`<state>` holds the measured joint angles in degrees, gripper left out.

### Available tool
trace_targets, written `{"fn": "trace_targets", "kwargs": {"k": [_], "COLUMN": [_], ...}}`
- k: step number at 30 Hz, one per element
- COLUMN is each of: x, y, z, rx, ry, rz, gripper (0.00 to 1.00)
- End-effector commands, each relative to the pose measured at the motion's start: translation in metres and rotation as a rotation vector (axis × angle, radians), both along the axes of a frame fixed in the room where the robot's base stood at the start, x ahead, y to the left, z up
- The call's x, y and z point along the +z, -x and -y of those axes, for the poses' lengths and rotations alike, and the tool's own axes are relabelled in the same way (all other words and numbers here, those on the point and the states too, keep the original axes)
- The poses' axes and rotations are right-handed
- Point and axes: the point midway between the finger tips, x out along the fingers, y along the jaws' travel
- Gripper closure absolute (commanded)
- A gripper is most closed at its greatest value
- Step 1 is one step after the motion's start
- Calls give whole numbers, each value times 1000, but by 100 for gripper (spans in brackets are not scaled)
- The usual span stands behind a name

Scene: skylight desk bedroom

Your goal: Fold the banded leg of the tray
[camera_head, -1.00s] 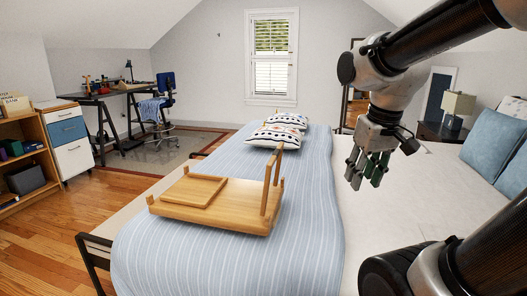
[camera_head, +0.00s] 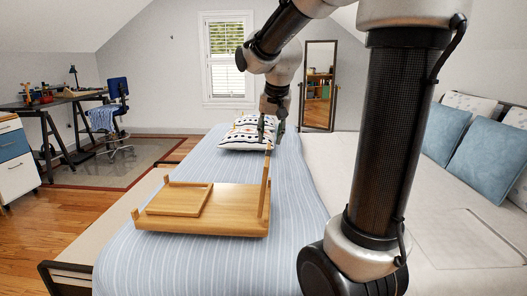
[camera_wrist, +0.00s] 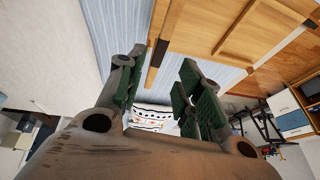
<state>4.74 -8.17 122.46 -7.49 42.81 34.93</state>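The wooden tray (camera_head: 238,205) lies upside down on the striped bed cover. Its right leg (camera_head: 265,190) stands up from the right end; the left leg frame (camera_head: 180,200) lies flat on the underside. In the wrist view the standing leg (camera_wrist: 168,22) has a dark band (camera_wrist: 157,53) across it, beside the tray's underside (camera_wrist: 215,25). My gripper (camera_head: 271,133) is above the tray's far right corner, near the top of the standing leg. In the wrist view its green-padded fingers (camera_wrist: 160,82) are spread, with the leg's end showing between them; I cannot tell whether they touch it.
Patterned pillows (camera_head: 240,138) lie on the bed beyond the tray. The blue striped cover (camera_head: 300,215) is bare around the tray. A desk (camera_head: 55,105) and blue chair (camera_head: 117,92) stand at the left, and a mirror (camera_head: 319,85) at the back.

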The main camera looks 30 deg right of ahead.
Motion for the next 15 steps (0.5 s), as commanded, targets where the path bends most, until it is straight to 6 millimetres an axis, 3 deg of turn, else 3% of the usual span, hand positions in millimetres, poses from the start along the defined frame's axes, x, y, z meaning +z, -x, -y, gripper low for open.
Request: {"fn": "trace_targets", "kwargs": {"k": [9,15], "x": [-46,-66], "y": [-17,-26], "z": [6,9], "rx": [-4,-3], "ry": [-3,-1], "rz": [-6,-3], "gripper": [64,64]}}
